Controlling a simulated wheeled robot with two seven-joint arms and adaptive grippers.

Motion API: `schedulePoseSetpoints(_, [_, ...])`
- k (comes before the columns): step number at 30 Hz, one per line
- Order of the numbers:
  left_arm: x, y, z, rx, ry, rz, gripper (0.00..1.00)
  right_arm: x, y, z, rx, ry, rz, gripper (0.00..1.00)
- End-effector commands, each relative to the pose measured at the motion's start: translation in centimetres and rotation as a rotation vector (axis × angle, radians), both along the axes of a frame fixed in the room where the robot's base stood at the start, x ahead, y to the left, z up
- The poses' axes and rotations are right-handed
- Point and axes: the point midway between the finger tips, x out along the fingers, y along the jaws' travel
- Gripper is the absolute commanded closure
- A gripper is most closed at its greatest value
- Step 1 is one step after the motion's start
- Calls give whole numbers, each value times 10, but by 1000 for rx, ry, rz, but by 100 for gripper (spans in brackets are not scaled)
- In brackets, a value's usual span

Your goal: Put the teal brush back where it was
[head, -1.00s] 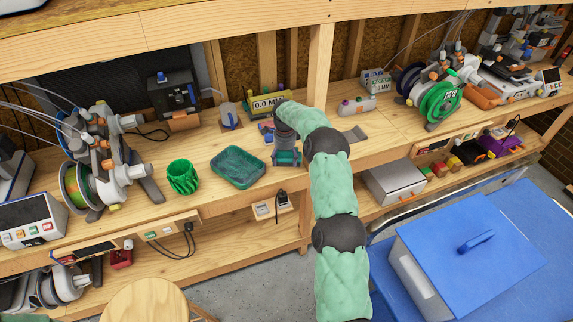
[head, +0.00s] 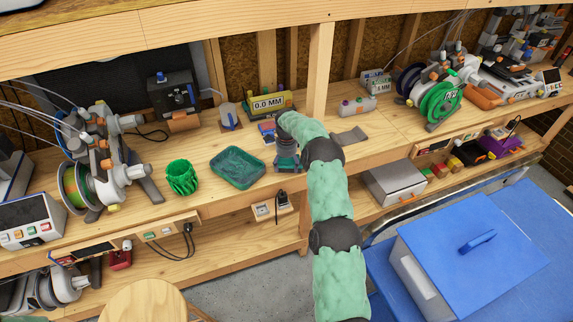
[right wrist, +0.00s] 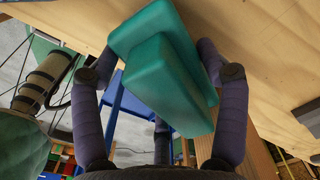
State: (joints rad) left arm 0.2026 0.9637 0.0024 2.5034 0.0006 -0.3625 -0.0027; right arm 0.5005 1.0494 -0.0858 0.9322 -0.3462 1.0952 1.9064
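The teal brush (right wrist: 165,75) shows large in the right wrist view as a teal block, tilted, between the purple-grey fingers of my right gripper (right wrist: 158,65). The fingers lie along both its sides and appear closed on it. In the head view my right gripper (head: 287,160) is at the bench's front edge, pointing down, with the brush (head: 287,165) small and mostly covered by the fingers. I cannot tell whether the brush touches the bench. My left gripper is not in view.
A dark teal tray (head: 238,183) and a green ribbed cup (head: 182,177) stand left of the gripper on the wooden bench (head: 215,135). A yellow gauge (head: 268,102) is behind it. A flat grey piece (head: 348,137) lies to the right. A post (head: 319,70) rises behind.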

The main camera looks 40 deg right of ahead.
Motion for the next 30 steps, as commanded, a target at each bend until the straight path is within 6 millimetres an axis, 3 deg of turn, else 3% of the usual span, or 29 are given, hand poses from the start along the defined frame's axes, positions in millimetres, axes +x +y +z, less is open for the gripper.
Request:
schedulePoseSetpoints(1, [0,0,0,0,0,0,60,0,0,0,0,0,0,10])
schedulePoseSetpoints(2, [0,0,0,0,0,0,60,0,0,0,0,0,0,3])
schedulePoseSetpoints(16, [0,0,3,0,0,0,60,0,0,6,-1,-1,0,3])
schedulePoseSetpoints(20, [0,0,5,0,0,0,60,1,0,23,-1,-2,0,3])
schedulePoseSetpoints(30, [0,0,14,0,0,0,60,1,0,90,-1,-2,0,3])
